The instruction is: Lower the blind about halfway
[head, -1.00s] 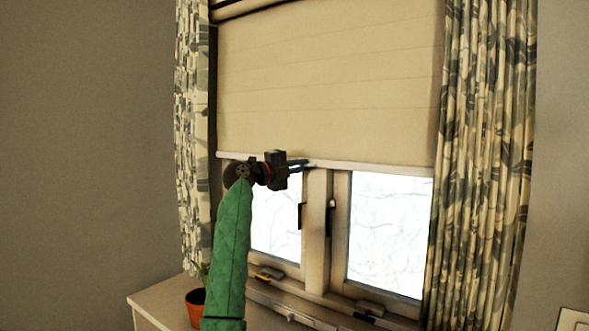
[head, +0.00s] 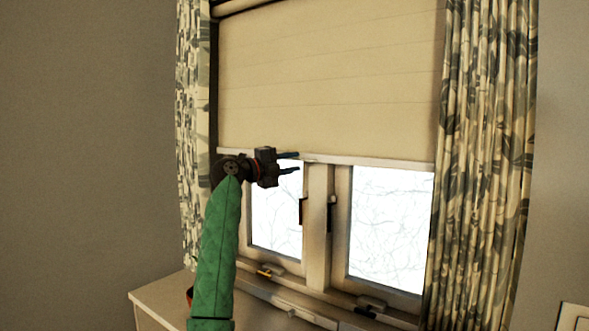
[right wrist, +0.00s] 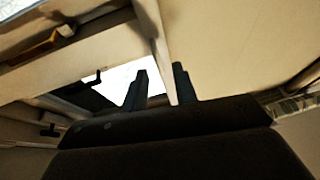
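The cream roller blind (head: 330,85) hangs in front of the window, its lower edge about mid-height in the head view. A pale bottom bar (head: 370,161) runs along that edge. My right gripper (head: 290,163) is at the bar, left of the window's centre post. Its two dark fingers are apart, the upper overlapping the bar and the lower just below it. In the right wrist view the bar (right wrist: 154,32) runs down towards the gap between the fingers (right wrist: 159,88). Contact with the bar cannot be told. My left gripper is out of view.
Patterned curtains hang at the left (head: 192,130) and right (head: 487,140) of the window. Window handles (head: 331,205) show below the blind. A sill or cabinet top (head: 160,291) lies below, with a pot mostly hidden behind my arm. Grey wall is clear at left.

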